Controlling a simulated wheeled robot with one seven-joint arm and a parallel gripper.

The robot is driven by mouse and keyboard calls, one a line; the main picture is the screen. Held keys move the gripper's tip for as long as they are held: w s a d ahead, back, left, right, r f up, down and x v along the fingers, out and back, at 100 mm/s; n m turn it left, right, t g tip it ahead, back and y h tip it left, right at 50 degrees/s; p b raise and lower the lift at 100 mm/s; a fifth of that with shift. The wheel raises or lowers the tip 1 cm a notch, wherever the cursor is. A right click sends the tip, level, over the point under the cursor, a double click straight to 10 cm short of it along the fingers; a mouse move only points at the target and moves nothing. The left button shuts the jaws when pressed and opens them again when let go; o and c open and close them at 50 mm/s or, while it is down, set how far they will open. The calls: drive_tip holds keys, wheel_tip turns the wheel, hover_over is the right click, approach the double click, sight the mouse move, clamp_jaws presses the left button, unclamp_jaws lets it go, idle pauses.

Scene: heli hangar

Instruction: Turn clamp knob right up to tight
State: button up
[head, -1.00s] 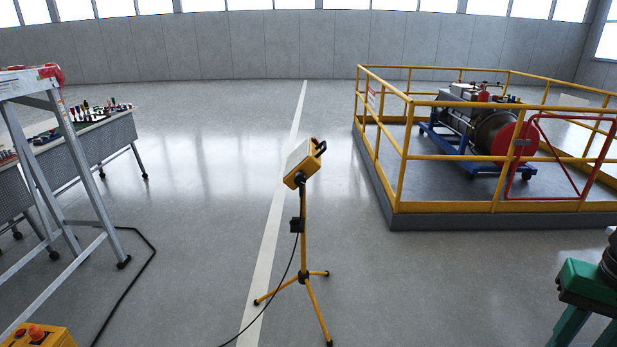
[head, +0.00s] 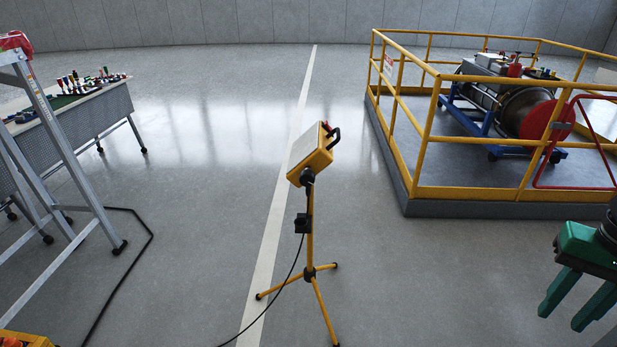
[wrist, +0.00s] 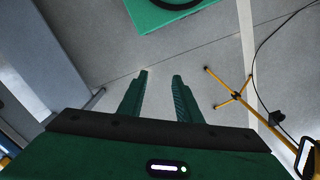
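A yellow work light (head: 313,157) stands on a thin yellow tripod (head: 310,240) in the middle of the head view. A dark joint (head: 307,177) sits under the lamp, and a black box-like part (head: 302,223) is lower on the pole. I cannot tell which dark part is the clamp knob. My green gripper (head: 563,316) is at the right edge, well apart from the light. In the wrist view its two fingers (wrist: 161,76) are spread with nothing between them; the tripod (wrist: 236,97) and lamp (wrist: 297,160) show to their right.
A black cable (head: 270,310) runs from the light along the floor. A stepladder (head: 75,170) and a workbench (head: 95,110) stand at left. A yellow railing (head: 470,191) surrounds a platform at right. The floor around the tripod is clear.

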drive_tip(key=o, duration=0.6)
drive_tip(key=shift+s+r, duration=0.15)
drive_tip(key=shift+s, duration=0.15)
drive_tip(key=shift+c, duration=0.2)
drive_tip(key=w+f+n+t+h, duration=0.1)
drive_tip(key=w+f+n+h, duration=0.3)
drive_tip(key=w+n, duration=0.55)
drive_tip(key=w+f+n+t+h, duration=0.25)
drive_tip(key=w+n, duration=0.25)
drive_tip(key=w, duration=0.9)
drive_tip(key=w+a+n+t+h, duration=0.3)
drive_tip(key=w+a+n+t, duration=0.2)
drive_tip(key=w+a+n, duration=0.6)
drive_tip(key=n+t+y, duration=0.9)
drive_tip(key=n+t, duration=0.1)
drive_tip(key=n, duration=0.7)
approach(307, 181)
drive_tip(key=shift+m, duration=0.25)
drive_tip(key=w, duration=1.1)
drive_tip(key=shift+w+r, duration=0.1)
